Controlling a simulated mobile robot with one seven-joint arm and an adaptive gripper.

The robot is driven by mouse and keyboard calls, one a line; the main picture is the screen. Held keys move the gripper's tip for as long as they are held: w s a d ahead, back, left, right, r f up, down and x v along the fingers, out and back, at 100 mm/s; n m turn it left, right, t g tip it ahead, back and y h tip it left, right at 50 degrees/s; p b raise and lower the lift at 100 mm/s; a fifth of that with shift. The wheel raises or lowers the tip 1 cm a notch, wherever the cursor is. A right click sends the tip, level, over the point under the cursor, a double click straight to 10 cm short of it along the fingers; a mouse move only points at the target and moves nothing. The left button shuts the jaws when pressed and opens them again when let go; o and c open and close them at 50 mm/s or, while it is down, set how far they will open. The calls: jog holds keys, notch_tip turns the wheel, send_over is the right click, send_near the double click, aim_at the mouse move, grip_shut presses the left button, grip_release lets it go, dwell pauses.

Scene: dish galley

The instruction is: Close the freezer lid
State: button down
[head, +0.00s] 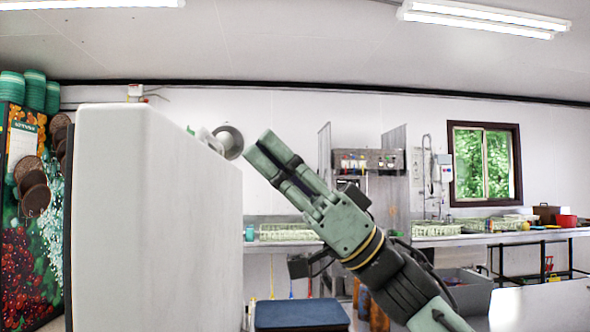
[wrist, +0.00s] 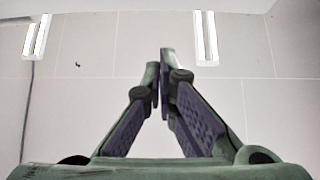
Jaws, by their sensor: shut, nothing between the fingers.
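A large white upright slab (head: 155,215) fills the left of the head view; it looks like the raised freezer lid, seen close up. The freezer body below it is out of view, so I cannot tell how far the lid is open. My gripper (head: 265,148) is raised and points up and to the left. Its fingertips appear just right of the slab's upper right edge; I cannot tell whether they touch it. In the wrist view, my gripper (wrist: 160,62) is shut and empty against the ceiling, with no lid in sight.
A long counter with green dish racks (head: 290,231) runs along the back wall under a window (head: 484,163). A grey bin (head: 462,288) and a dark blue-topped object (head: 300,315) stand low in front. Stacked green cups (head: 35,90) are at far left.

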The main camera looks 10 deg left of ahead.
jog(key=shift+s+a+r+p, duration=0.25)
jog(key=shift+a, duration=0.65)
jog(key=shift+s+a+r+p, duration=0.2)
jog(key=shift+s+a+p, duration=0.05)
jog(key=shift+a, duration=0.6)
jog(key=shift+s+a+r+p, duration=0.25)
jog(key=shift+a, duration=0.65)
jog(key=shift+a, duration=0.1)
